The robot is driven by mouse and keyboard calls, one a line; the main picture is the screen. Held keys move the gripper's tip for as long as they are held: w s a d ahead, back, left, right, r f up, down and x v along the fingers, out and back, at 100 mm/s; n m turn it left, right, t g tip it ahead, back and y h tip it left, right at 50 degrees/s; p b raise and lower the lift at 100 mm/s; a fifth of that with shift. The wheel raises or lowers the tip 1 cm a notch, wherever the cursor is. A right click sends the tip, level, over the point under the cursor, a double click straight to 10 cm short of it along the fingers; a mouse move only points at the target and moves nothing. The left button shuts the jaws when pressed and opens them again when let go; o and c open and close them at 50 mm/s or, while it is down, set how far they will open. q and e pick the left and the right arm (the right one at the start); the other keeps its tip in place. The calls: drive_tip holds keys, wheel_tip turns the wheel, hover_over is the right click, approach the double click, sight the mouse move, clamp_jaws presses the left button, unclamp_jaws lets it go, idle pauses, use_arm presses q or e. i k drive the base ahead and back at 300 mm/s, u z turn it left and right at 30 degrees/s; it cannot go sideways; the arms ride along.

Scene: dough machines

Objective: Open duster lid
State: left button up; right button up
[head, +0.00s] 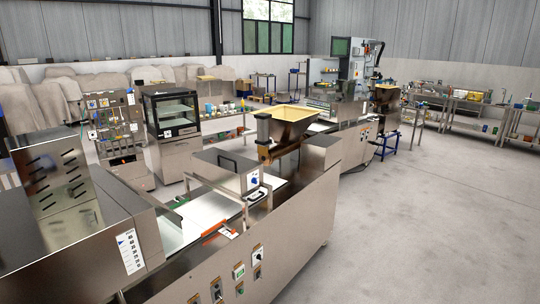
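Neither of my grippers is in view.
The long machine body (290,240) with switches fills the front. A slotted steel panel (50,180) stands upright at left. A glass-fronted cabinet (173,113) stands behind the line. Open concrete floor (440,220) lies at right, with work tables (470,110) beyond.

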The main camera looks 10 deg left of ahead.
sight(225, 155)
drive_tip(key=z, duration=0.25)
drive_tip(key=i, duration=1)
drive_tip(key=u, duration=0.45)
drive_tip(key=i, duration=0.95)
drive_tip(key=u, duration=0.55)
